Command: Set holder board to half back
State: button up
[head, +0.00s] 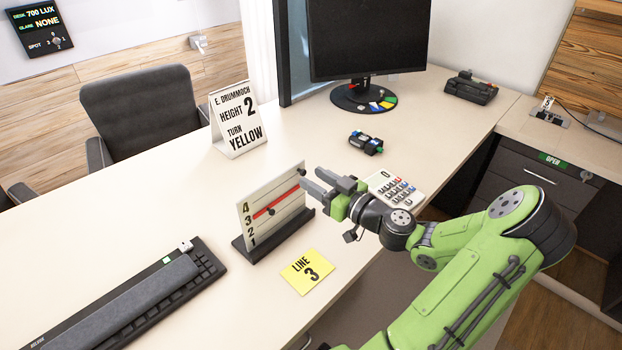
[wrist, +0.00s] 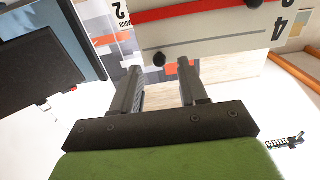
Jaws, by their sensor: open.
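The holder board (head: 285,198) is a pale upright plate with lines numbered 1 to 4 and a red strip, set in a black base (head: 240,250) on the desk. How far it tilts is hard to tell. My gripper (head: 320,181) is open and empty, just right of that edge. In the wrist view the board (wrist: 225,33) fills the top, and a black knob (wrist: 159,59) appears between the fingertips of my gripper (wrist: 158,68); whether they touch it is unclear.
A yellow "LINE 3" card (head: 306,272) lies before the board. A keyboard (head: 130,300) is at left, a calculator (head: 394,187) right of the gripper. A sign (head: 235,118) reading "HEIGHT 2, TURN YELLOW", a small black device (head: 366,142) and a monitor (head: 365,40) stand behind.

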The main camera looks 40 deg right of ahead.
jog(key=shift+w, duration=1.1)
grip_shut()
